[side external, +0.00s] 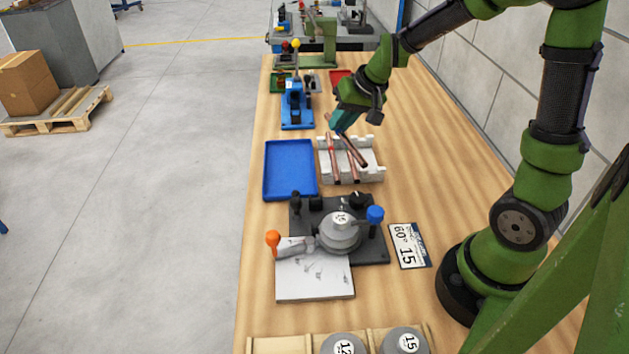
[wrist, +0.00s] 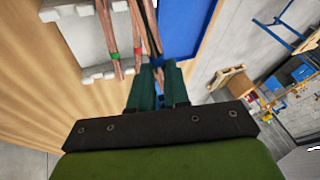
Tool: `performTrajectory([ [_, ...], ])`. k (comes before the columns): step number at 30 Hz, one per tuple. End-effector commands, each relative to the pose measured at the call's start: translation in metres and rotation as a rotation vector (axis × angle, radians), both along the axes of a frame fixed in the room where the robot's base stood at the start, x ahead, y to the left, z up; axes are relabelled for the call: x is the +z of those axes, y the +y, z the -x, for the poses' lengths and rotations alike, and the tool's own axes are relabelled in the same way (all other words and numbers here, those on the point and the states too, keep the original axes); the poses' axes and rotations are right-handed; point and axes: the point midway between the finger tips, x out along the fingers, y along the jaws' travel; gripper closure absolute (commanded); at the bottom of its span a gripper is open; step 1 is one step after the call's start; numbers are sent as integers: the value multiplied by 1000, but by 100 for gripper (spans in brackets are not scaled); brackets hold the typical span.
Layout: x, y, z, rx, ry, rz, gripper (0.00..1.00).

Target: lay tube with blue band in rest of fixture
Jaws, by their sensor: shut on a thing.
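My gripper (side external: 337,122) is shut on a copper tube (side external: 355,151), which slants above the white notched rack (side external: 373,157). In the wrist view the fingers (wrist: 158,68) close around one end of this tube (wrist: 152,30); I cannot make out a blue band on it. Two other copper tubes lie across the rack; the wrist view shows one with a green band (wrist: 113,57) and one with a red band (wrist: 138,53).
An empty blue tray (side external: 290,170) sits left of the rack. A blue hand-lever device (side external: 297,105) stands behind it. A light plate (side external: 315,281) lies in front of the fixture, a "60° 15" card (side external: 409,246) to its right. Discs (side external: 404,341) stand in a wooden holder nearest the camera.

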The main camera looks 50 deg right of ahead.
Motion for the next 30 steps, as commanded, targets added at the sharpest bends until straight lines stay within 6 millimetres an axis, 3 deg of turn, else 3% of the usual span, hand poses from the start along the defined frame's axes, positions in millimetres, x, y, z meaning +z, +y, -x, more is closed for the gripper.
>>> performTrajectory([
  [1, -1, 28, 6, 45, -1, 1, 100],
  [6, -8, 104, 35, 100, -2, 5, 100],
  [10, -11, 133, 52, 81, -3, 5, 100],
  [19, -16, 164, 76, -38, -2, 4, 100],
  [30, -18, 162, 78, -254, -1, 2, 100],
])
